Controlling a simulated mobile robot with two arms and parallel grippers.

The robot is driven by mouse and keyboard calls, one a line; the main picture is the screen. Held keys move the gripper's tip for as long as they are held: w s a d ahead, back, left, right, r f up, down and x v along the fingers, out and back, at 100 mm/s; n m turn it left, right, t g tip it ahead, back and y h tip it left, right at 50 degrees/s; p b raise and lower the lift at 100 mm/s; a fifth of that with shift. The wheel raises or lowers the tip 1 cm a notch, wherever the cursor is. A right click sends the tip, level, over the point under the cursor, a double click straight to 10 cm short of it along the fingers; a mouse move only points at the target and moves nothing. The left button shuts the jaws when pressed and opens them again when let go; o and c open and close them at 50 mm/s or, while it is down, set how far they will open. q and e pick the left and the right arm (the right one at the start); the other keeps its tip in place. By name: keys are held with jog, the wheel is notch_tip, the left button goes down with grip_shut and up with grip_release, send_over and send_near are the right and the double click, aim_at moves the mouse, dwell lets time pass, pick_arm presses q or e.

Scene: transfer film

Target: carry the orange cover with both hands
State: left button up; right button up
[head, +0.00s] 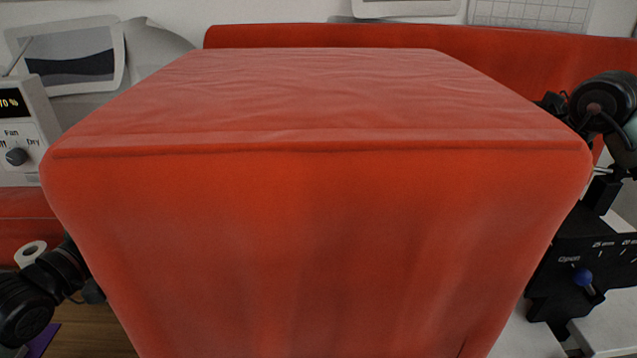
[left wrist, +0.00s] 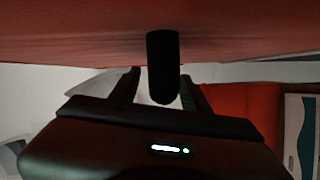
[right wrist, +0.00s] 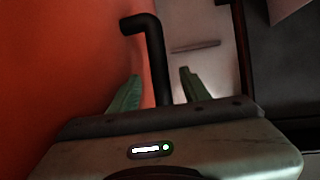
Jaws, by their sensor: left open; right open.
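The orange cover (head: 315,240) is a large box-like shape that fills the middle of the head view. Its side also shows in the left wrist view (left wrist: 70,35) and in the right wrist view (right wrist: 50,60). My left gripper (left wrist: 161,84) is open, with a black handle (left wrist: 162,60) on the cover showing between its fingers. My right gripper (right wrist: 160,76) is open, and a bent black handle (right wrist: 155,50) beside the cover shows between its fingers. In the head view my arms are at either side of the cover, and the fingertips are not clearly visible.
A control panel with a knob (head: 17,156) and a framed picture (head: 70,55) are at the left. A white roll (head: 31,252) sits at the lower left. The cover hides what lies behind it.

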pick_arm(q)
grip_shut()
pick_arm(e)
grip_shut()
dwell(1.1)
